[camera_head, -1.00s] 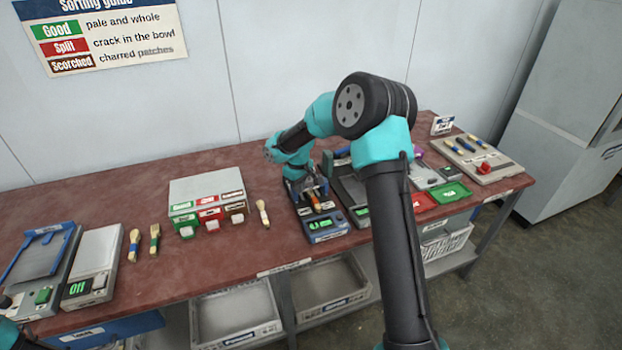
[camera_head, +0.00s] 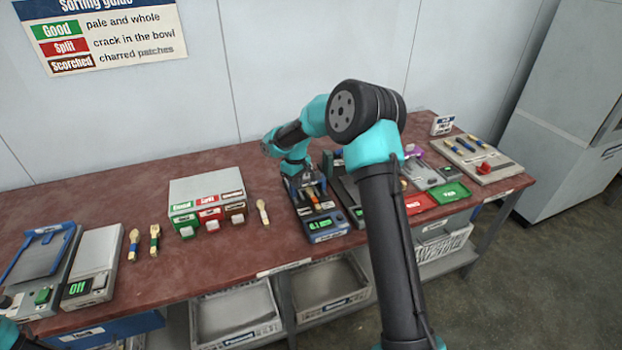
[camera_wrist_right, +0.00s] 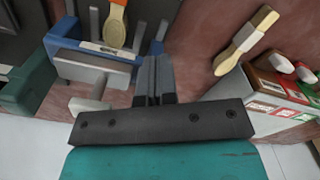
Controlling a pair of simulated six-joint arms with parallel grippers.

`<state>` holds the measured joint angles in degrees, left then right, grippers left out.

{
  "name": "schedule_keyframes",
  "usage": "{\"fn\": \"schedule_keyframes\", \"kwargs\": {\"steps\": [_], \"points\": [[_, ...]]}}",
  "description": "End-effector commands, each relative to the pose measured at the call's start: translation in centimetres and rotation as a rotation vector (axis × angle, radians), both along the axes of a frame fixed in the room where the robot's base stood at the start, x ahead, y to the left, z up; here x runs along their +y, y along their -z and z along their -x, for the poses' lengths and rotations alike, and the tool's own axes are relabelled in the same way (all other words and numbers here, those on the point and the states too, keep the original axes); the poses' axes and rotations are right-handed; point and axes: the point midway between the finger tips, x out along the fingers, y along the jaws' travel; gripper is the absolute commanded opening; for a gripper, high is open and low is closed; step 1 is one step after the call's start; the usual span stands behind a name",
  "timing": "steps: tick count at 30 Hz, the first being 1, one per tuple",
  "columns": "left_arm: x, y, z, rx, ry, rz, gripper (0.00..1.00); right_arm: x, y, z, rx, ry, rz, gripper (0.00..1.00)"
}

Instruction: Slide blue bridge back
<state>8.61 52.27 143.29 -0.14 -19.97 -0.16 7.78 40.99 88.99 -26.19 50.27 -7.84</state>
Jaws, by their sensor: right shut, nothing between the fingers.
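The blue bridge (camera_wrist_right: 90,62) spans a bench device in the right wrist view, with a pale label on its top and a grey handle-like bar (camera_wrist_right: 95,88) at its near side. In the head view the bridge (camera_head: 293,186) stands at the back of the blue-grey press (camera_head: 326,227) with a lit green display. Only a bit of my left arm shows at the lower left corner.
A loose spoon (camera_head: 263,212) lies left of the press. A grey sorting box (camera_head: 205,188) with green, red and brown labels stands further left. A grey device (camera_head: 352,190) stands close on the right. Bare tabletop (camera_head: 120,190) lies at the back left.

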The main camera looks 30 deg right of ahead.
Motion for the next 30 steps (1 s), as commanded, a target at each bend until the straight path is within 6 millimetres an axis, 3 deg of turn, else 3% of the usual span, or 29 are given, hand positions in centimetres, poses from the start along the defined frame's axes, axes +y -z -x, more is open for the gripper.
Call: {"fn": "schedule_keyframes", "kwargs": {"steps": [30], "points": [[0.0,0.0,0.0,0.0,0.0,0.0,0.43,-0.7,0.0,-3.1,-0.001,0.001,0.001,0.0]]}}
